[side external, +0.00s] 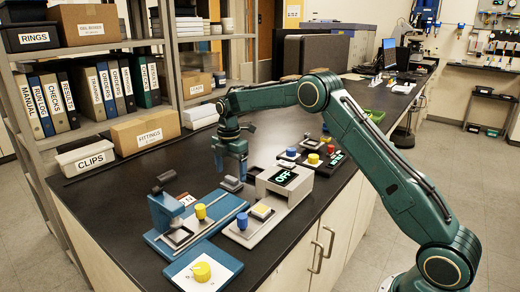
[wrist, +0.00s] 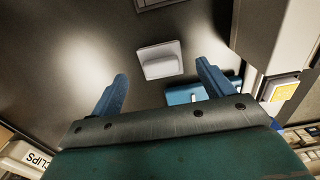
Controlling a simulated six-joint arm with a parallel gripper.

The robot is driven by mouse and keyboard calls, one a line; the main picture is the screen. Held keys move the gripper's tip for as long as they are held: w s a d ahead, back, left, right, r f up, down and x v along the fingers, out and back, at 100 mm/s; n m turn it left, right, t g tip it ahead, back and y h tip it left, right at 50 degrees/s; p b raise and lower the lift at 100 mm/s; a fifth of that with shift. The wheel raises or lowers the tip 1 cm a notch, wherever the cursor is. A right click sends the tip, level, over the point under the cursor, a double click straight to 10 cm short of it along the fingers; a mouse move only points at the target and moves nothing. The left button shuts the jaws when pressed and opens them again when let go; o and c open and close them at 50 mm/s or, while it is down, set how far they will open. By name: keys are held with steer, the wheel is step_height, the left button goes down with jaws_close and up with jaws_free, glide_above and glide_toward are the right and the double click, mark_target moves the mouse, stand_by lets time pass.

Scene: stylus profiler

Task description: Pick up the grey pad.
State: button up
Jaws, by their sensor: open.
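The grey pad (side external: 232,184) lies on the black bench top, just left of the grey box with the lit OFF display. In the wrist view the pad (wrist: 160,60) is a light grey block with rounded edges, seen between and slightly beyond my fingertips. My gripper (side external: 232,171) points down above the pad in the side view. In the wrist view its two blue fingers (wrist: 162,72) are spread wide, with nothing held between them. I cannot tell the exact height of the fingertips over the pad.
The grey box with the OFF display (side external: 285,180) stands close to the pad's right. A blue instrument (side external: 165,207) with a blue base stands in front. A yellow knob (side external: 201,271) sits on a nearer plate. A CLIPS bin (side external: 86,158) is at left.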

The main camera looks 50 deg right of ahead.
mark_target(231, 178)
steer(key=shift+s+a+f, duration=0.1)
steer(key=shift+f, duration=1.55)
steer(key=c, duration=1.1)
steer(key=shift+r, duration=0.2)
step_height(231, 178, up, 20)
steer(key=shift+f, duration=0.2)
